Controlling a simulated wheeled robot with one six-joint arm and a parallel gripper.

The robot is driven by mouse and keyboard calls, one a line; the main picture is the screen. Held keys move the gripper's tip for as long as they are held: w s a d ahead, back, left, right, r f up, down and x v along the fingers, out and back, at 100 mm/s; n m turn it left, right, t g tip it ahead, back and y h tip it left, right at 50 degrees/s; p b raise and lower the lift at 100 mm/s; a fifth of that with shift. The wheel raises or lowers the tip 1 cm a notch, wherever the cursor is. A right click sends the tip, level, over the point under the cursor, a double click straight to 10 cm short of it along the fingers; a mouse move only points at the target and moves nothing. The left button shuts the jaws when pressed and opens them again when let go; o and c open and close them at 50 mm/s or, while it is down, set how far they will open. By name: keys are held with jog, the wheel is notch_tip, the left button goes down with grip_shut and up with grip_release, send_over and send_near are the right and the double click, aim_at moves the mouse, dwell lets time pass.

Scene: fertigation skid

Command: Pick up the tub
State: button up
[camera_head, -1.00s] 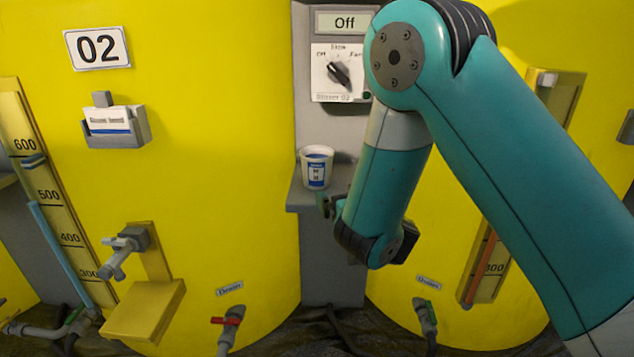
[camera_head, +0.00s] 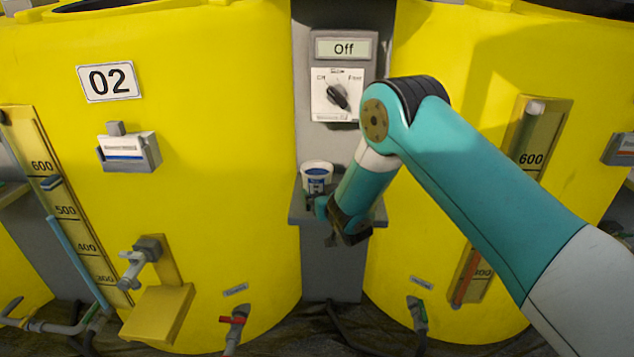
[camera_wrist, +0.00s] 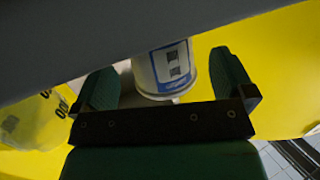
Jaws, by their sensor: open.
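The tub (camera_head: 317,176) is small and white with a blue label and a blue top inside its rim. It stands upright on a grey shelf (camera_head: 297,211) between the two yellow tanks. In the wrist view the tub (camera_wrist: 165,68) shows between the two green fingers of my gripper (camera_wrist: 168,85), with space on both sides. My gripper (camera_head: 318,207) is open at the shelf, low in front of the tub in the head view. The tub's lower part is partly hidden by my gripper there.
A grey panel with an "Off" display (camera_head: 343,48) and a rotary knob (camera_head: 337,97) stands above the shelf. Yellow tanks (camera_head: 215,150) flank it closely on both sides. A tap (camera_head: 137,262) and a red-handled valve (camera_head: 234,322) stick out at the lower left.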

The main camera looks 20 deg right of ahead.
aim_at(322, 190)
jog(key=w, duration=0.2)
jog(key=w+f, duration=0.1)
jog(key=w, duration=0.1)
jog(key=shift+w+a, duration=0.1)
jog(key=shift+w, duration=0.05)
jog(key=c, duration=0.7)
jog(key=shift+r, duration=0.1)
jog(key=shift+c, duration=1.1)
jog(key=shift+r, duration=0.1)
